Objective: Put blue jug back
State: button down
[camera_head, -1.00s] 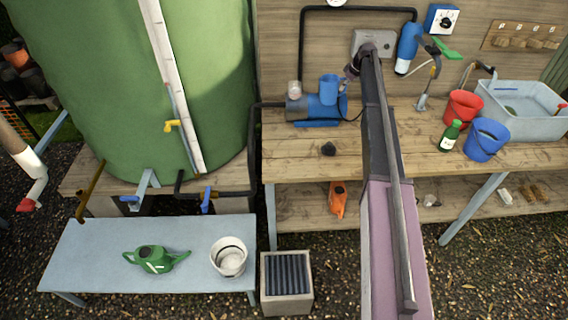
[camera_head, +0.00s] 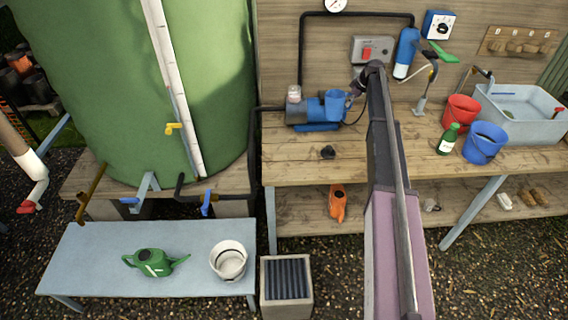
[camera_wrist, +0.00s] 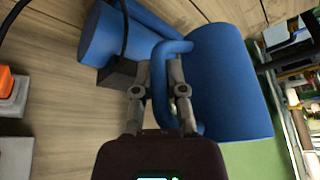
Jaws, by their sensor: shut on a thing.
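The blue jug (camera_head: 335,104) is in front of the blue pump (camera_head: 308,116) at the back of the wooden bench in the head view. In the wrist view the jug (camera_wrist: 232,85) is large and tilted in the picture, with its handle toward me. My gripper (camera_wrist: 165,78) is shut on the jug's handle, one finger on each side. In the head view my gripper (camera_head: 356,86) is small and partly hidden by my arm. The pump (camera_wrist: 112,36) also shows in the wrist view, behind the handle. I cannot tell whether the jug touches the pump or bench.
A red bucket (camera_head: 460,110), a green bottle (camera_head: 448,139) and a blue bucket (camera_head: 485,145) stand right of my arm by the grey sink (camera_head: 525,118). A small black knob-like thing (camera_head: 328,152) lies on the bench front. Bench wood around it is clear.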

jog(key=s+d+f+m+b, duration=0.1)
jog(key=s+f+b, duration=0.3)
jog(key=s, duration=0.9)
jog(key=s+d+f+m+b, duration=0.1)
jog(key=s+f+b, duration=0.3)
jog(key=s, duration=1)
jog(key=s+d+f+t+b, duration=0.1)
jog(key=s+f+b, duration=0.3)
jog(key=s, duration=1)
jog(key=shift+d+f+m+h, duration=0.3)
jog(key=shift+d+m, duration=0.1)
jog(key=shift+d, duration=0.45)
jog(key=shift+a, duration=0.1)
